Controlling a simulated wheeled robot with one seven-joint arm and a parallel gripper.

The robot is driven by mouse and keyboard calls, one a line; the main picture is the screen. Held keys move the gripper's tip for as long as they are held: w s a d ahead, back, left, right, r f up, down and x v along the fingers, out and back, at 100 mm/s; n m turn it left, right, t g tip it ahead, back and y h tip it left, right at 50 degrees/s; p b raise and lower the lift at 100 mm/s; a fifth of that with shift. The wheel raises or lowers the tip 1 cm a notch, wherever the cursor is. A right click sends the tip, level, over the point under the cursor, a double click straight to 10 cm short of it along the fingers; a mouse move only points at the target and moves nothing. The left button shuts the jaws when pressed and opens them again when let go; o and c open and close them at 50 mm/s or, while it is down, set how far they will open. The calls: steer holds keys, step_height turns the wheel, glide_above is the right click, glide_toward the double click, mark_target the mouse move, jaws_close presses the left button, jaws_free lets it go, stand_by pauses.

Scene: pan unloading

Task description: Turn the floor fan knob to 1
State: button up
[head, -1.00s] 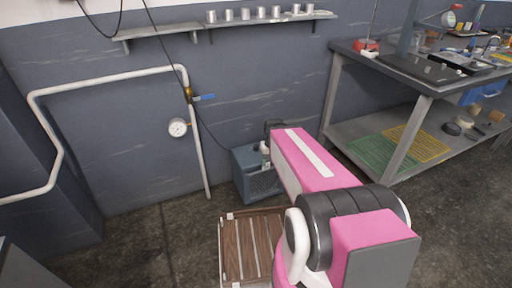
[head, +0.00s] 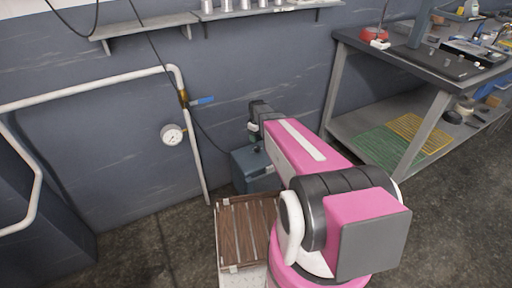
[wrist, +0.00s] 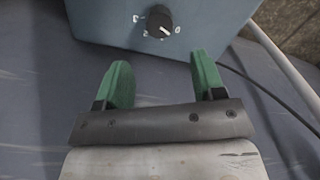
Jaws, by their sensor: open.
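The floor fan is a blue-grey box (head: 250,176) on the floor by the wall, partly hidden by my arm in the head view. The wrist view shows its panel (wrist: 215,15) with a round black knob (wrist: 159,21) bearing a white pointer line. Small white marks surround the knob, too blurred to read surely. My gripper (wrist: 161,72) has two green fingers spread apart with nothing between them. The knob lies beyond the fingertips, roughly centred between them and not touched. In the head view the fingers cannot be made out.
A wooden slatted crate-like piece (head: 245,225) stands in front of the fan. A white pipe (head: 193,150) with a gauge (head: 172,134) runs on the wall at left. A workbench (head: 440,75) stands at right. A dark cable (wrist: 265,90) passes near the fan.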

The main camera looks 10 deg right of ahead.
mark_target(257, 147)
step_height(257, 147, down, 9)
steer(key=shift+f, duration=0.15)
stand_by(0.4)
steer(key=c, duration=0.9)
